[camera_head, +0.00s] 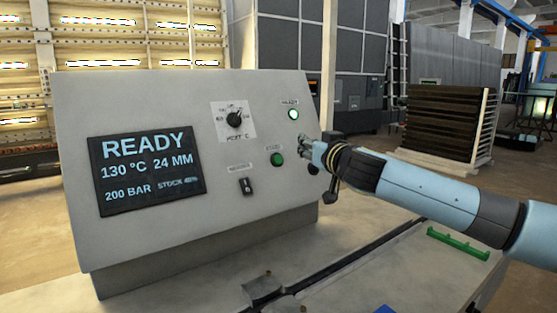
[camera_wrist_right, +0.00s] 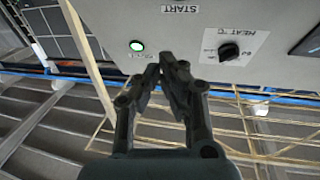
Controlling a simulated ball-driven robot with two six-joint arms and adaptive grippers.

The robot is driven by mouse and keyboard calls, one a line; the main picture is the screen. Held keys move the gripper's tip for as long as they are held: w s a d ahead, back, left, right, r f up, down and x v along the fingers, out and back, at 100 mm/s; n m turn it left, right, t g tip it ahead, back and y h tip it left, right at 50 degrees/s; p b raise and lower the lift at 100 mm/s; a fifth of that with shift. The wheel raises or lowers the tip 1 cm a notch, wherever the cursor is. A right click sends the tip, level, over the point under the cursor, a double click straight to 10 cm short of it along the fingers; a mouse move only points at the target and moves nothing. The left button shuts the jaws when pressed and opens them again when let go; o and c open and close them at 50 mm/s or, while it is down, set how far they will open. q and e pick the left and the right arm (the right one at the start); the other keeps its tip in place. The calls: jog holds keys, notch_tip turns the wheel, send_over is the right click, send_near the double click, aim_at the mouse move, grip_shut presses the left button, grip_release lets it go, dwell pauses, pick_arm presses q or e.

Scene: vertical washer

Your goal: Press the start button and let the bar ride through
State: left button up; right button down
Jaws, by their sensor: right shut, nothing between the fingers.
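The start button (camera_head: 277,159) is a round green button on the sloped face of the grey control panel (camera_head: 160,90). Its START label (camera_wrist_right: 180,9) shows upside down at the top of the right wrist view; the button itself is outside that view. My right gripper (camera_head: 305,146) is shut and empty, its tips in front of the panel, to the right of and a little above the button in the head view. The right wrist view shows its fingertips (camera_wrist_right: 166,62) together. Contact cannot be told. I cannot tell which thing is the bar. My left gripper is not in view.
The display (camera_head: 150,168) reads READY, 130 °C, 24 MM, 200 BAR. A lit green lamp (camera_head: 293,114), a dial (camera_head: 234,120) and a black switch (camera_head: 246,186) share the panel. A dark track (camera_head: 340,265) and green strip (camera_head: 458,243) lie on the bench in front.

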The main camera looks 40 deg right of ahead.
aim_at(278, 160)
pick_arm(q)
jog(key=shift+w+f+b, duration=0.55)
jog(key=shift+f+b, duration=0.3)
jog(key=shift+b, duration=0.05)
pick_arm(e)
jog(key=w+f, duration=0.4)
jog(key=w, duration=0.4)
jog(key=shift+d, duration=0.45)
jog(key=shift+s, duration=0.1)
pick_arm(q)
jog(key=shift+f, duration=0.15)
pick_arm(e)
jog(key=shift+f, duration=0.1)
pick_arm(q)
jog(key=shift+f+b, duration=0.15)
jog(key=shift+b, duration=0.15)
pick_arm(e)
jog(key=shift+w+f, duration=0.1)
jog(key=shift+w, duration=0.3)
